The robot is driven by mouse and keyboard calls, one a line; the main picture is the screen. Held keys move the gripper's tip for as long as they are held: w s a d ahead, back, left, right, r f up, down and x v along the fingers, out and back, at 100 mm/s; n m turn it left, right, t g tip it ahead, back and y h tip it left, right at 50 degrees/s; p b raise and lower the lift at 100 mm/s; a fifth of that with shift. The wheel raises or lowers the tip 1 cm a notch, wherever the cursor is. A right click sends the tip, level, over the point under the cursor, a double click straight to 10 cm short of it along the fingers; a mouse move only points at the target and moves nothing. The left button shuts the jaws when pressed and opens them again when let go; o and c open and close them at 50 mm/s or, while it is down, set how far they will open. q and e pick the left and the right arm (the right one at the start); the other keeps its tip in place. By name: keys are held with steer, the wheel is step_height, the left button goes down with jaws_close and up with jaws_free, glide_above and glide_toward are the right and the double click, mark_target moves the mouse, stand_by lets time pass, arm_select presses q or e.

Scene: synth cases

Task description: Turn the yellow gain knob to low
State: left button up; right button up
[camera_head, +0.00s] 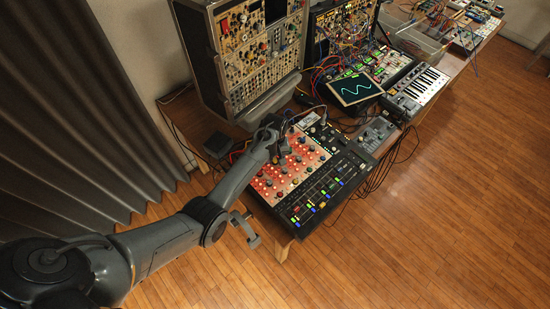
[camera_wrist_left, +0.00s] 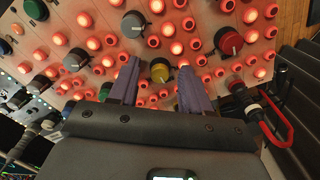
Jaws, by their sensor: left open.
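The yellow gain knob (camera_wrist_left: 160,71) shows in the left wrist view, on a pale panel among red-lit buttons. My left gripper (camera_wrist_left: 158,65) is open, with one finger on each side of the knob in that view. Whether the fingers touch the knob, I cannot tell. In the head view, my left gripper (camera_head: 282,149) is over the upper part of the mixer console (camera_head: 318,172) and hides the yellow knob there. My right gripper is in neither view.
Other knobs sit close by, such as a red one (camera_wrist_left: 228,41) and a grey one (camera_wrist_left: 133,24). A red cable (camera_wrist_left: 278,128) loops at the right in the wrist view. A modular synth case (camera_head: 222,70) stands behind the console, and a small screen (camera_head: 355,88) stands beyond it.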

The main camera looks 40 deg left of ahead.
arm_select(q)
jaws_close()
steer(key=n+p, duration=0.2)
steer(key=shift+r+p, duration=0.15)
steer(key=shift+p, duration=0.2)
steer(key=n+p, duration=0.1)
steer(key=n, duration=0.2)
steer(key=n+p, duration=0.1)
steer(key=n, duration=0.2)
steer(key=shift+n, duration=0.3)
steer(key=shift+f+n, duration=0.2)
steer(key=shift+n, duration=1.5)
